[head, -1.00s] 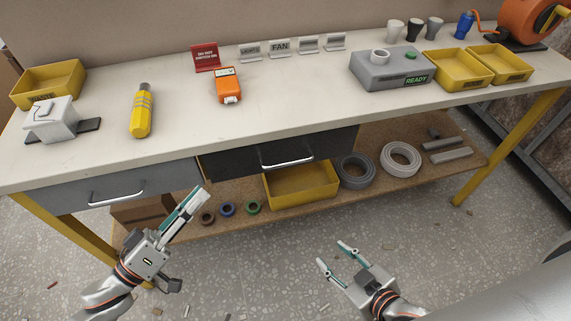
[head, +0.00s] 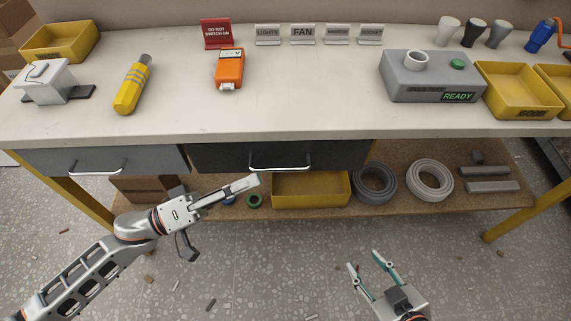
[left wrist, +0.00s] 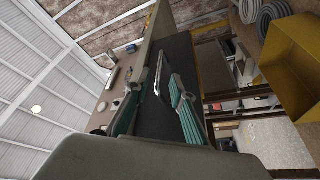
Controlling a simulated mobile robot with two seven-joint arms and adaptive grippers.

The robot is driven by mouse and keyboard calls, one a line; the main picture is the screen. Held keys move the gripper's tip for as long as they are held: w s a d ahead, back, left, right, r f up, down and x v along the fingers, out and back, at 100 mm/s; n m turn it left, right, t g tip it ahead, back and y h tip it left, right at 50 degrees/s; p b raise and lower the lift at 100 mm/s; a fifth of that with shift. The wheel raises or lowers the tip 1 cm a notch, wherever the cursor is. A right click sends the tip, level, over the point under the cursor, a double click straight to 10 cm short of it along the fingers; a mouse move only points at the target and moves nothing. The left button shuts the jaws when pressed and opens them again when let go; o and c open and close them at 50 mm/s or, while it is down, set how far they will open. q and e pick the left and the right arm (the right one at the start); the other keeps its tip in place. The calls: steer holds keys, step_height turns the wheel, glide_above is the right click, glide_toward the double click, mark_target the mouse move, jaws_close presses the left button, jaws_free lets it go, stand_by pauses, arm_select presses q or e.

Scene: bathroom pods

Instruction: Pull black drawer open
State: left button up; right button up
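The black drawer (head: 222,157) is under the bench top, with its front about level with the bench edge; it looks closed. Its silver bar handle (head: 280,168) is on the front and also shows in the left wrist view (left wrist: 158,78). My left gripper (head: 256,180) is just left of and slightly below the handle. In the left wrist view its two teal fingers (left wrist: 160,88) are apart, and the handle shows ahead between the tips. Contact cannot be told. My right gripper (head: 364,261) is open and empty, low above the floor, away from the drawer.
A grey drawer (head: 60,161) with its own handle is to the left. A yellow bin (head: 310,189) and cable coils (head: 430,180) lie on the lower shelf (head: 400,209). A yellow bench leg (head: 505,226) stands at right.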

mark_target(278, 170)
arm_select(q)
steer(key=x, duration=0.7)
steer(key=shift+r, duration=0.1)
jaws_close()
